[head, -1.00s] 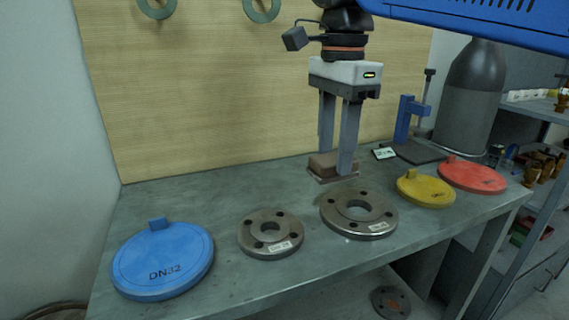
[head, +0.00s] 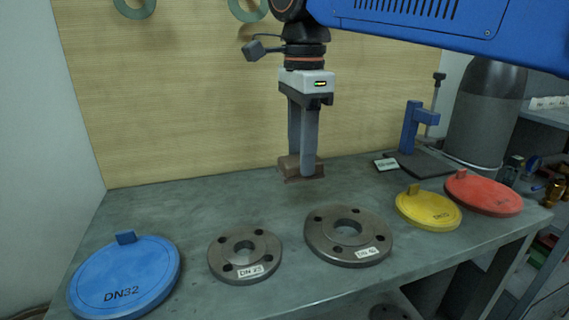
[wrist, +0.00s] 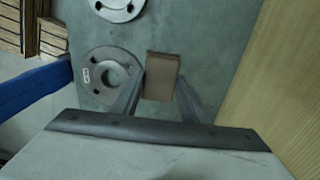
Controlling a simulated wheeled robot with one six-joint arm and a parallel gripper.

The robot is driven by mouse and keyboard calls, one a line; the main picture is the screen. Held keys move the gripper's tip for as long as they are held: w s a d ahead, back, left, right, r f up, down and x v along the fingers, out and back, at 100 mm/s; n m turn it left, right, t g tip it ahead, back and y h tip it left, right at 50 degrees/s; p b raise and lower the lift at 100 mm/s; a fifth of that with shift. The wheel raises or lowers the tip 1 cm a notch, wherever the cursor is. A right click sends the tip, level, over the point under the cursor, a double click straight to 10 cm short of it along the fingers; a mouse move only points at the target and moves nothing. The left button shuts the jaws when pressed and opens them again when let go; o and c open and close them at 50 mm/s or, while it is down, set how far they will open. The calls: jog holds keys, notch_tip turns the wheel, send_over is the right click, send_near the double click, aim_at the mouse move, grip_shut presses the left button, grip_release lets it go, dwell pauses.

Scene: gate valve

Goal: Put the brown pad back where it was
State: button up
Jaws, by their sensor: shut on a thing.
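The brown pad (head: 288,166) is a small block between the fingers of my gripper (head: 305,172). My gripper points straight down and is shut on the pad, which seems to hang a little above the grey bench top, behind the flanges. In the wrist view the pad (wrist: 163,72) shows as a brown rectangle between the two fingertips (wrist: 160,80), over bare bench. The gap between the pad and the bench is hard to judge.
A DN 25 flange (head: 225,262) and a larger flange (head: 325,240) lie in front. A blue DN32 disc (head: 125,275) is at left; yellow (head: 428,208) and red (head: 485,193) discs are right. A blue clamp stand (head: 411,125) stands behind them. A wooden board (head: 180,120) backs the bench.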

jog(key=w+a, duration=0.3)
jog(key=w, duration=0.6)
jog(key=shift+d+f, duration=0.2)
jog(key=shift+f, duration=3.05)
jog(key=shift+w+f, duration=0.2)
jog(key=shift+f, duration=0.05)
jog(key=shift+f, duration=0.1)
jog(key=o, duration=1.1)
